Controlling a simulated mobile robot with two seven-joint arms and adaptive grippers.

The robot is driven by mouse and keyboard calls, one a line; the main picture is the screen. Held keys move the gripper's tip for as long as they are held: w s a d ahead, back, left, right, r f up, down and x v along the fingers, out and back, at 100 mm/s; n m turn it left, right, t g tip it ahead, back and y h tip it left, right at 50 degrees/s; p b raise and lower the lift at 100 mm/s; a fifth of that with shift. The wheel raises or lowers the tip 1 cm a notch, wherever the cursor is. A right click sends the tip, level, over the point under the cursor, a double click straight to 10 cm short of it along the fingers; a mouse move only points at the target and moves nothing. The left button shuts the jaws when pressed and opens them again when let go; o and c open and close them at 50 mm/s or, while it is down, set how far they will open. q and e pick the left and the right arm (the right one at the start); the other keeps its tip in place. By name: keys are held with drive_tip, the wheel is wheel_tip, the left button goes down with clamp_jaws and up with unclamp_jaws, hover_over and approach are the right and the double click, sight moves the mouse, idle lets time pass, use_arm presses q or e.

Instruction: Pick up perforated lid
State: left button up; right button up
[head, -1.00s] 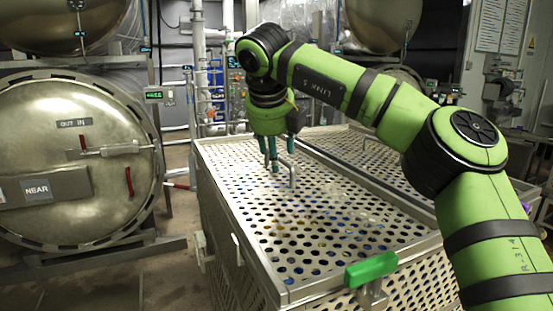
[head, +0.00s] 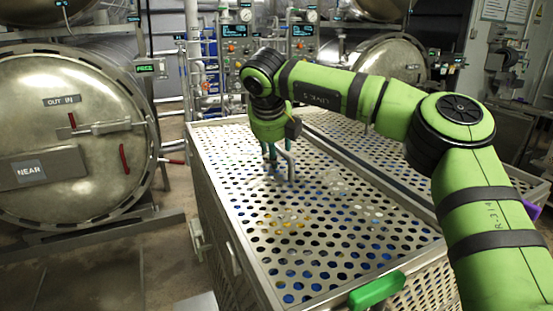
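The perforated lid (head: 325,222) is a flat metal sheet full of round holes, lying on top of the near perforated metal basket (head: 425,284). Blue and yellow contents show through the holes. A small bent metal handle (head: 291,167) stands up from the lid. My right arm reaches in from the right, and my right gripper (head: 271,155) points down at this handle, just above the lid. Its fingers overlap the handle in view, so I cannot tell whether they close on it. My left gripper is not in view.
A green handle (head: 376,290) sits at the basket's front edge. A second perforated lid (head: 385,165) lies alongside to the right. A round steel retort door (head: 75,180) marked NEAR is at left. Floor between it and the basket is mostly clear.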

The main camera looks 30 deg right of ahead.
drive_tip(key=shift+s+a, duration=0.1)
drive_tip(key=shift+r, duration=0.1)
clamp_jaws()
drive_tip(key=shift+r, duration=0.2)
